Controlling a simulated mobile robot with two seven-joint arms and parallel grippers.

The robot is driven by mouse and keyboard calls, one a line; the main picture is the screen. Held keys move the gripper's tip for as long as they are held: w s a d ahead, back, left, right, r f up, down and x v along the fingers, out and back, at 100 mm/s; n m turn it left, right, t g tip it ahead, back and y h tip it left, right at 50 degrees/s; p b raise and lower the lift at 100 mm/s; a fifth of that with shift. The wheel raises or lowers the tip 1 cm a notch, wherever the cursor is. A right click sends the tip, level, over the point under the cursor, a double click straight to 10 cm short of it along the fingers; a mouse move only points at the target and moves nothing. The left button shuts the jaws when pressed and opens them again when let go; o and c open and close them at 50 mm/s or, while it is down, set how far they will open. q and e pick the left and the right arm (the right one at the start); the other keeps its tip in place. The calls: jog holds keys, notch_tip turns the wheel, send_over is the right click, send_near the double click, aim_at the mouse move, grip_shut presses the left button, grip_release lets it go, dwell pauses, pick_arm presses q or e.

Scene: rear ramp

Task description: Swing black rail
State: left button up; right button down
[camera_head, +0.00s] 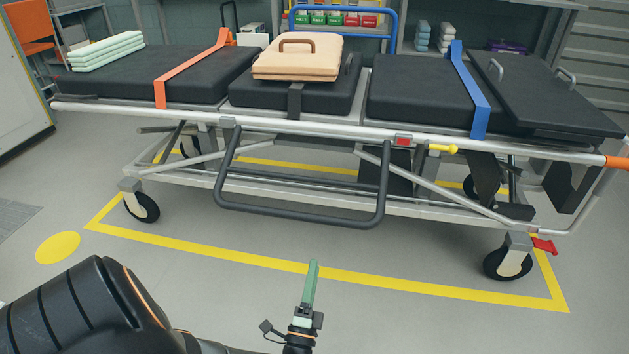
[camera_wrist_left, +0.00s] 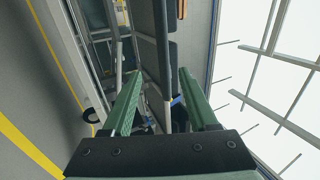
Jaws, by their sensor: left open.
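The black rail (camera_head: 383,185) is a dark U-shaped tube on the near side of the stretcher (camera_head: 100,103). It hangs down below the silver side bar, its long lower bar well above the floor. My left gripper (camera_head: 311,280) is in front of and below the rail, apart from it, with its green fingers pointing up in the head view. In the left wrist view the two green fingers (camera_wrist_left: 160,72) stand wide apart with nothing held between them. The stretcher shows beyond them, turned on its side; I cannot pick out the rail there. My right gripper is not in view.
A yellow lever (camera_head: 441,148) and a red pedal (camera_head: 544,245) stick out at the stretcher's right. Black wheels (camera_head: 142,207) stand near a yellow floor line (camera_head: 235,257). A beige case (camera_head: 297,62) lies on the mattress. The floor before the stretcher is clear.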

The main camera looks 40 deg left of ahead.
pick_arm(q)
jog(key=v, duration=0.2)
jog(key=f+v, duration=0.1)
jog(key=v, duration=0.1)
jog(key=shift+w+a+r, duration=0.1)
jog(key=shift+w+a, duration=0.05)
jog(key=shift+w, duration=0.05)
dwell(0.4)
